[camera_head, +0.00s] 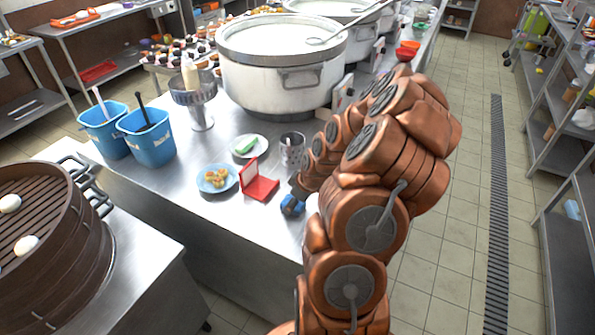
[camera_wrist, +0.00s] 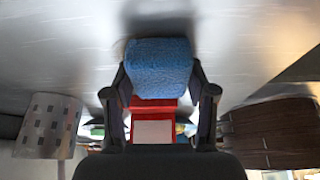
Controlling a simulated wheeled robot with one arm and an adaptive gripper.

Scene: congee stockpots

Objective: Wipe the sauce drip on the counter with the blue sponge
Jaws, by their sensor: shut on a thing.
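The blue sponge (camera_head: 291,206) is low at the counter's front edge in the head view. It also shows large in the wrist view (camera_wrist: 160,68). My gripper (camera_wrist: 159,92) is shut on it, with one finger on each side. The steel counter (camera_head: 200,200) lies under it; in the wrist view its grey surface is close behind the sponge. I cannot tell whether the sponge touches the counter. I cannot make out a sauce drip in either view; my arm hides part of the counter.
An open red case (camera_head: 262,187), a plate of yellow food (camera_head: 217,188), a plate with a green item (camera_head: 249,155) and a perforated steel cup (camera_head: 292,150) stand close behind the sponge. Blue buckets (camera_head: 150,150), a large stockpot (camera_head: 270,90) and a bamboo steamer (camera_head: 75,260) stand farther off.

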